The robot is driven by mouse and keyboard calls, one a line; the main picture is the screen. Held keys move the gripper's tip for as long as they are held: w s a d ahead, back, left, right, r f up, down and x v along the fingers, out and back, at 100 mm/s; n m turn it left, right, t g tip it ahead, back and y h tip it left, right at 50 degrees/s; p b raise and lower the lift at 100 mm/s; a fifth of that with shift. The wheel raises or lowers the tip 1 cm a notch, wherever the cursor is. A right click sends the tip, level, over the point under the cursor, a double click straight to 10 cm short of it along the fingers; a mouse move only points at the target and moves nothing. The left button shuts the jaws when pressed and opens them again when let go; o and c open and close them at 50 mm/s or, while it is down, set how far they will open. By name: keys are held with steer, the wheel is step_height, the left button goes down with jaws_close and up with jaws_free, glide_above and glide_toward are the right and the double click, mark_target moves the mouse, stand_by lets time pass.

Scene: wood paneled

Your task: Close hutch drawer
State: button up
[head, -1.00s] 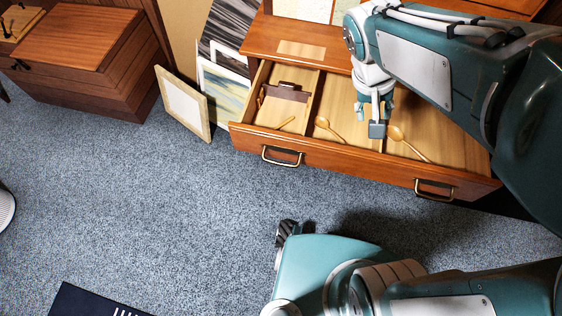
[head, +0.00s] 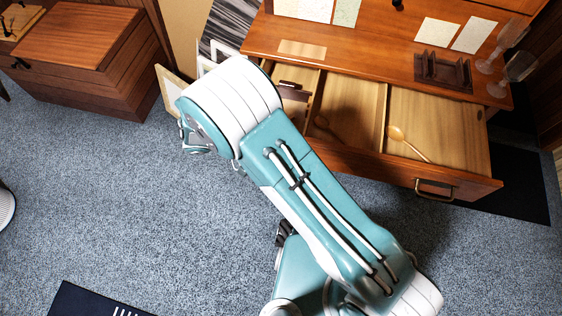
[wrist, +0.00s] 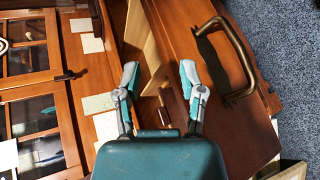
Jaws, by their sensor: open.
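In the wrist view the drawer front (wrist: 222,95) and a brass handle (wrist: 232,55) lie to the right of my gripper. My gripper (wrist: 160,82) is open and empty, its fingers apart by the drawer's upper edge; I cannot tell if they touch it. In the head view it is at the drawer's left end, partly hidden.
The hutch top (head: 345,55) bears papers, a dark rack (head: 442,72) and glasses (head: 518,67). Picture frames (head: 172,90) lean left of the hutch, close to my gripper. A wooden chest (head: 85,60) stands at the far left.

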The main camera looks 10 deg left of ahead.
steer(key=s+a+f+n+t, duration=0.2)
steer(key=s+f+t, duration=0.1)
steer(key=f, duration=0.3)
steer(key=s+a+f+n+t, duration=0.1)
steer(key=s+a+f+t, duration=0.2)
steer(key=f, duration=0.3)
steer(key=x, duration=1)
steer(key=shift+w+d, duration=0.15)
steer(key=shift+d, duration=0.2)
jaws_close()
